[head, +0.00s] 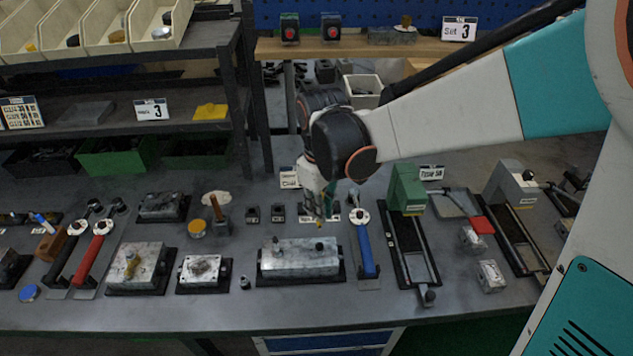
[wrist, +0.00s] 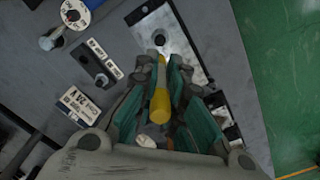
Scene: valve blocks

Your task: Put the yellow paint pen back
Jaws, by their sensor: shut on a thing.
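The yellow paint pen (wrist: 160,103) is between the teal fingers of my gripper (wrist: 166,88), its yellow barrel pointing along the fingers. In the head view my gripper (head: 318,205) hangs over the bench, behind the long metal valve block (head: 300,257); a small bit of yellow shows below the fingers. I cannot tell whether the pen touches anything below. A dark holder plate (wrist: 92,64) with small white labels lies beside the gripper in the wrist view.
A blue-handled tool with a round dial (head: 366,250) lies right of the gripper. Small black blocks (head: 278,212) and a brown-handled tool (head: 219,231) stand to its left. A green press-like fixture (head: 407,190) stands further right. Bare bench runs along the front edge.

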